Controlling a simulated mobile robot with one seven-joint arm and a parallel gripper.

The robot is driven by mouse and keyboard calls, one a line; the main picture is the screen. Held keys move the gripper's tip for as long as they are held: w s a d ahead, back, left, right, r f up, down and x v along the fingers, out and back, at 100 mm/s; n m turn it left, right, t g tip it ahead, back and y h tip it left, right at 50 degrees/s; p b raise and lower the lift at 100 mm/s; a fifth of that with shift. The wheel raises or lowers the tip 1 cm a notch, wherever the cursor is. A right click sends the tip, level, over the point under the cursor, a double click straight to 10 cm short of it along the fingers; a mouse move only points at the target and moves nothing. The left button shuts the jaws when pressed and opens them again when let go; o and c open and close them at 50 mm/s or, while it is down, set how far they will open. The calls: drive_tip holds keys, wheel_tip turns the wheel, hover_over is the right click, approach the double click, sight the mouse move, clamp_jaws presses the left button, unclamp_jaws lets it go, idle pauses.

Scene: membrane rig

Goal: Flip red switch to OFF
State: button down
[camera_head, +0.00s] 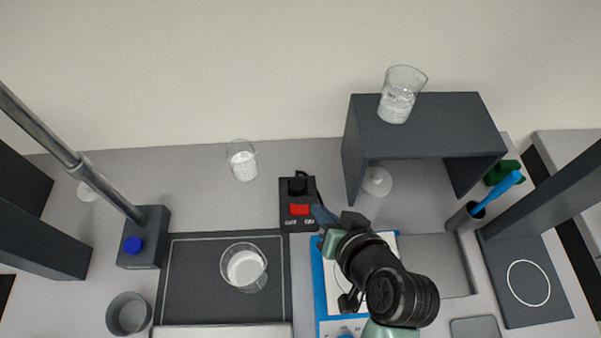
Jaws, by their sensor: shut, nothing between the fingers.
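The red switch (299,210) sits on a small black switch box (285,198) in the middle of the bench. Pale lettering runs along the front of the box, too small to read with certainty. A black plug or knob (297,186) is on the box behind the switch. My gripper (318,214) is shut and empty, with its tip close to the right side of the red switch. I cannot tell whether it touches the switch. My arm covers much of the blue-edged device to the right of the box.
A beaker (243,267) stands on the dark plate (190,290) at front left, another beaker (241,160) behind it. A dark shelf (430,138) with a beaker (397,104) on top stands at back right. A stand with a metal rod (40,127) is at left.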

drive_tip(key=shift+s+f, duration=0.2)
drive_tip(key=shift+f, duration=0.05)
drive_tip(key=shift+a, duration=0.1)
drive_tip(key=p, duration=0.2)
hover_over(295, 212)
drive_tip(key=d, duration=0.2)
wheel_tip(295, 212, down, 6)
drive_tip(key=shift+a+f, duration=0.1)
drive_tip(key=shift+a+f+g, duration=0.15)
drive_tip(key=shift+a+f, duration=0.1)
drive_tip(key=shift+f, duration=0.35)
drive_tip(key=shift+a+f+g, duration=0.15)
drive_tip(key=shift+a+f, duration=0.1)
drive_tip(key=shift+f, duration=0.35)
drive_tip(key=shift+a+f+p, duration=0.3)
drive_tip(key=shift+f+p, duration=0.05)
drive_tip(key=shift+f, duration=0.4)
drive_tip(key=shift+a, duration=0.1)
